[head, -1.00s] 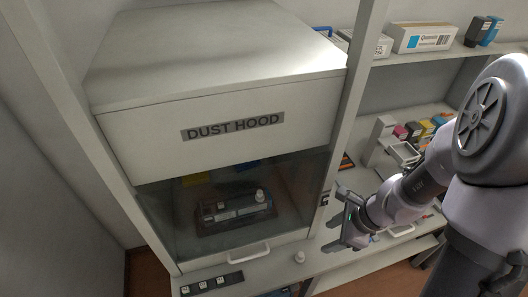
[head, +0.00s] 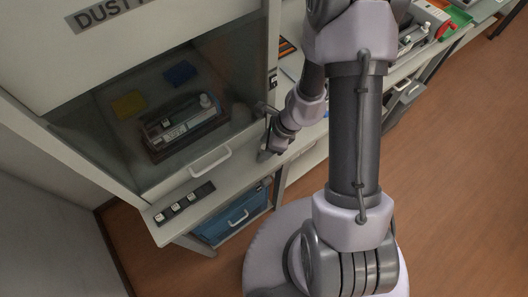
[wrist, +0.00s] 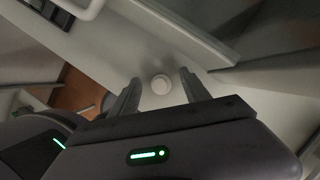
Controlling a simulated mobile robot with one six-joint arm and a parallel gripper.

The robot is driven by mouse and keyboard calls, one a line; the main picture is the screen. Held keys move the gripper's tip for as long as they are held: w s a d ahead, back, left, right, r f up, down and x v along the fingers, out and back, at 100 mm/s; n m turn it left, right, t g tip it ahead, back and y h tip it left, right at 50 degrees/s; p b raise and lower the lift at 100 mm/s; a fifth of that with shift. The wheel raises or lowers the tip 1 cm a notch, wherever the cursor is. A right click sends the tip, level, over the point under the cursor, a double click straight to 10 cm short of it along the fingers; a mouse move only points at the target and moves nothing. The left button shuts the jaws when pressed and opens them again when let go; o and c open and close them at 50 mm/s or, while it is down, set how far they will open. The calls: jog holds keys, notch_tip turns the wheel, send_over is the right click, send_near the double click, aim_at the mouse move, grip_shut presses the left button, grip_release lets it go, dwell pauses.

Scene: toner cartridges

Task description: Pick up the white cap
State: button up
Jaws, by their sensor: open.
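The white cap (wrist: 160,84) is a small round piece standing on the pale bench ledge, seen from above in the wrist view. My gripper (wrist: 159,77) is open, with one finger on each side of the cap and a visible gap on both sides. In the head view, my gripper (head: 263,136) is low over the ledge in front of the dust hood's right side. I cannot make out the cap there; the gripper seems to hide it.
The dust hood's glass front has a white handle (head: 210,162); a cartridge (head: 180,126) lies behind it. A switch strip (head: 184,202) is on the ledge at left. A blue drawer (head: 232,217) is below. The bench continues to the right.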

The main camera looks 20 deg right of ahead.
grip_shut()
jog(key=shift+r, duration=0.1)
dwell(0.3)
